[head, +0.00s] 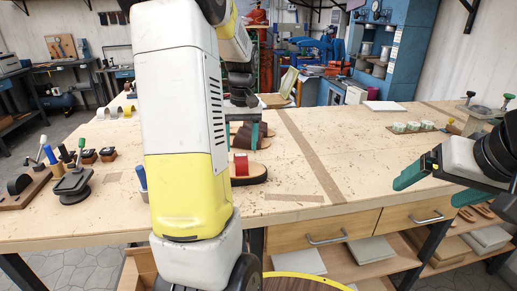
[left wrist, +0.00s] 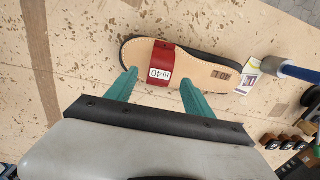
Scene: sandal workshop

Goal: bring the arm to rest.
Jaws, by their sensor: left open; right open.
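My left gripper (head: 243,136) is open above the bench, at the far end of my arm, which crosses the middle of the head view. My right gripper (head: 432,184) is open and empty over the bench's right side.
The workbench (head: 345,150) has free room right of the sandals. Hand tools and small dark blocks (head: 85,157) stand at the left. Several pale green round pieces (head: 412,127) and a clamp-like fixture (head: 482,112) are at the right. Drawers (head: 320,232) and shelves lie below.

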